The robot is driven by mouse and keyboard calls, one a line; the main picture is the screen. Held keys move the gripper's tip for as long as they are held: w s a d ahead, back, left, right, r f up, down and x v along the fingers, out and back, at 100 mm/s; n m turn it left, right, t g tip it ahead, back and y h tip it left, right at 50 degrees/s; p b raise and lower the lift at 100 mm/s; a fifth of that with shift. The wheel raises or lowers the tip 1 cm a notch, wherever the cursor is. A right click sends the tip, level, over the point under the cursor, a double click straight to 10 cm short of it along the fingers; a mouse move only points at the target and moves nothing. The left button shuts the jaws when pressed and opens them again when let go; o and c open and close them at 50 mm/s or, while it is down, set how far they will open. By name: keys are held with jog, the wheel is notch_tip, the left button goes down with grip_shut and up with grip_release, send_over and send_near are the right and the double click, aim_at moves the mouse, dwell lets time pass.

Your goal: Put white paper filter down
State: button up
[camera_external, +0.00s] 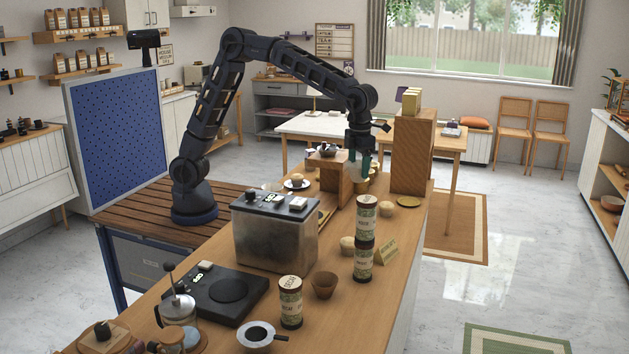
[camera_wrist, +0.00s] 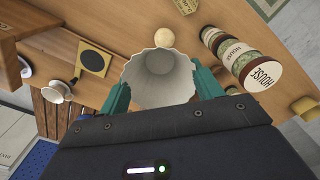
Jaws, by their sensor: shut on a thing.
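The white paper filter (camera_wrist: 158,78) is a fluted, open cone between the two teal fingers of my gripper (camera_wrist: 162,92) in the wrist view. My gripper is shut on it, with one finger at each side, and its wide mouth faces the camera. In the external view my gripper (camera_external: 359,166) points down above the counter (camera_external: 330,285), beside a small wooden stand (camera_external: 341,187). The filter is small and pale there, partly hidden by the fingers. I cannot tell its exact height above the counter.
A tall wooden box (camera_external: 412,152) stands close to the right of my gripper. Stacked canisters (camera_external: 365,215) stand nearer the camera, and they show at right in the wrist view (camera_wrist: 262,74). A pale round item (camera_wrist: 164,38) lies beyond the filter.

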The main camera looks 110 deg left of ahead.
jog(key=s+d+m, duration=0.2)
jog(key=s+d, duration=0.3)
jog(key=d, duration=0.7)
jog(key=s+d+m, duration=0.1)
jog(key=s+d, duration=0.4)
jog(key=d, duration=0.6)
jog(key=s+d+m, duration=0.2)
jog(key=s+d, duration=0.3)
jog(key=d, duration=0.7)
jog(key=s+d+m, duration=0.2)
jog(key=s+d, duration=0.9)
jog(key=s, duration=0.2)
jog(key=s+d+m, duration=0.2)
jog(key=s+d, duration=0.8)
jog(key=s, duration=0.4)
jog(key=shift+w+d+f, duration=0.1)
jog(key=shift+w+f, duration=0.05)
jog(key=shift+f, duration=6.15)
jog(key=shift+w+d+f, duration=0.1)
jog(key=shift+f, duration=6.15)
jog(key=shift+f, duration=0.1)
jog(key=o, duration=1)
jog(key=shift+c, duration=0.2)
